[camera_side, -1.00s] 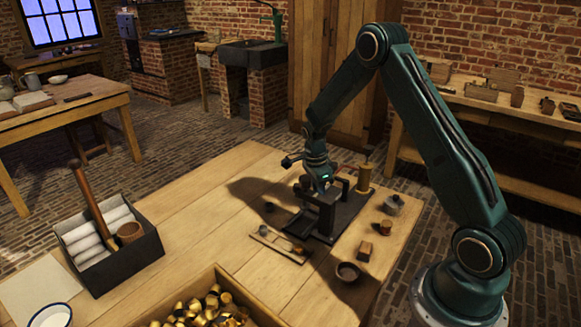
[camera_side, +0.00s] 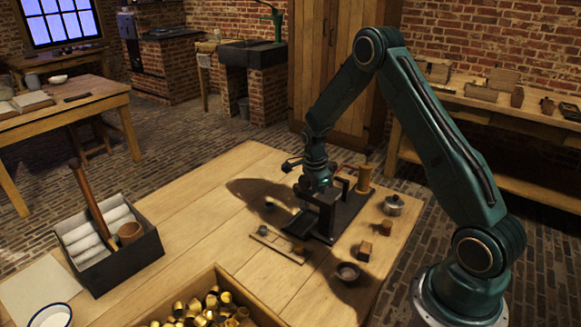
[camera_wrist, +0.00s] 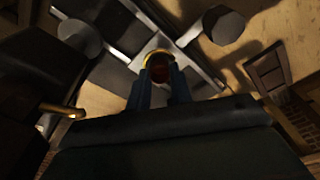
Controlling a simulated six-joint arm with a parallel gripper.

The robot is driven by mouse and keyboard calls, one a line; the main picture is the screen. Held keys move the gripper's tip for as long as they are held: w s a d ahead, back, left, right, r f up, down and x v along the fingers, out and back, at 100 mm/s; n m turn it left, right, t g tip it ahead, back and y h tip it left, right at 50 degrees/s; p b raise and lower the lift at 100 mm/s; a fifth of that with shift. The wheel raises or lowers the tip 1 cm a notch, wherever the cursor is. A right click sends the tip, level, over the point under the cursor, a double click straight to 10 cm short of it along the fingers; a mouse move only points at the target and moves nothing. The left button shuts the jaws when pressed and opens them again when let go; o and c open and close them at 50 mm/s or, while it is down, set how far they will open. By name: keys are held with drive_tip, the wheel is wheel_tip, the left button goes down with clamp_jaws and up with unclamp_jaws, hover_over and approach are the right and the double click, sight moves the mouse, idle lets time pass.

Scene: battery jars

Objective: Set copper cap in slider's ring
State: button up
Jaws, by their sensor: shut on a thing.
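My gripper (camera_side: 318,188) is low over the dark press stand on the table, and its fingertips are largely hidden in the side view. In the wrist view my gripper (camera_wrist: 160,84) has its two blue-grey fingers shut on the dark reddish copper cap (camera_wrist: 160,73). A bright yellow ring (camera_wrist: 151,56) shows around the far side of the cap, on the pale metal slider (camera_wrist: 148,47). The cap appears over or within the ring; I cannot tell whether it rests in it. The press stand (camera_side: 326,212) stands beside my gripper.
A brass cylinder (camera_side: 364,178) stands behind the press. A narrow wooden rack (camera_side: 277,244) lies in front.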

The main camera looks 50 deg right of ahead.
drive_tip(key=shift+r, duration=0.8)
idle(0.6)
drive_tip(key=shift+f, duration=1)
idle(1.1)
drive_tip(key=o, duration=0.7)
drive_tip(key=shift+c, duration=0.2)
drive_tip(key=shift+r, duration=0.1)
wheel_tip(320, 180, up, 11)
drive_tip(key=a, duration=0.1)
drive_tip(key=shift+w, duration=0.35)
idle(0.7)
drive_tip(key=shift+a, duration=0.1)
idle(0.3)
